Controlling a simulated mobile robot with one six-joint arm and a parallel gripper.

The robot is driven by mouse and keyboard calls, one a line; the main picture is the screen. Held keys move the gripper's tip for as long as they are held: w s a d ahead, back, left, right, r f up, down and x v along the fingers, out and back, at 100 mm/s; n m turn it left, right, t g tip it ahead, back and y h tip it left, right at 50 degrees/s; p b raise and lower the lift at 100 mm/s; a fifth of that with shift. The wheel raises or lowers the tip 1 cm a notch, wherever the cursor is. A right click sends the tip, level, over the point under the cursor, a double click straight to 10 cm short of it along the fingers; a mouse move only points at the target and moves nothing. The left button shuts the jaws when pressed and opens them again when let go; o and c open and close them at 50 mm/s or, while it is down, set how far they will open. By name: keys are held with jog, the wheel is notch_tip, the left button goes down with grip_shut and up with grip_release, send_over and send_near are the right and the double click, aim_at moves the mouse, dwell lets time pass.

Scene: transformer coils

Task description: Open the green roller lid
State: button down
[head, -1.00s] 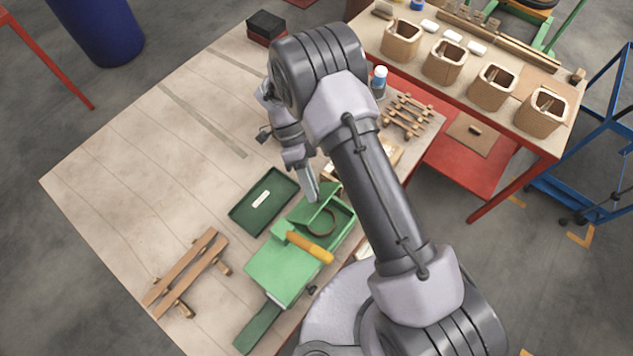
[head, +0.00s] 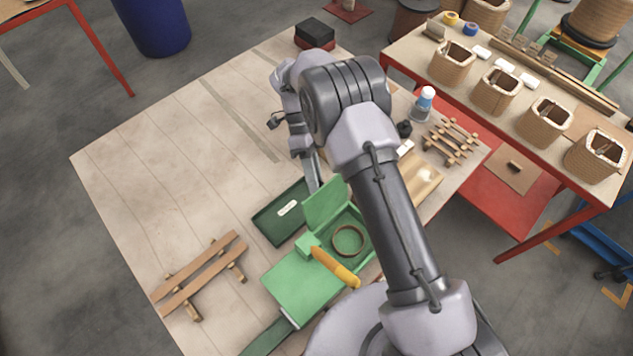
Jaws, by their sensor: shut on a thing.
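The green roller box (head: 305,285) stands near the table's front right edge. Its green lid (head: 325,205) stands raised at the box's far left side, and the compartment beside it is open. A brown ring (head: 348,240) lies inside this compartment. My gripper (head: 313,186) is shut on the top edge of the lid, reaching down from above. The fingertips are small and partly hidden by the lid.
A dark green tray (head: 282,215) lies directly left of the lid. A wooden rack (head: 200,275) stands at the front left. The table's left half is mostly clear.

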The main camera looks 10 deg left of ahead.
jog(key=shift+w+d+f, duration=0.1)
jog(key=shift+w+f, duration=0.1)
jog(key=shift+f, duration=0.1)
jog(key=c, duration=1.5)
grip_release()
jog(key=shift+c, duration=0.2)
jog(key=o, duration=0.4)
jog(key=shift+w+d, duration=0.15)
jog(key=shift+w, duration=0.15)
jog(key=shift+c, duration=0.2)
jog(key=shift+s, duration=0.15)
jog(key=shift+r, duration=0.1)
jog(key=p+v, duration=0.1)
jog(key=v, duration=0.6)
jog(key=shift+w, duration=0.25)
jog(key=shift+r, duration=0.15)
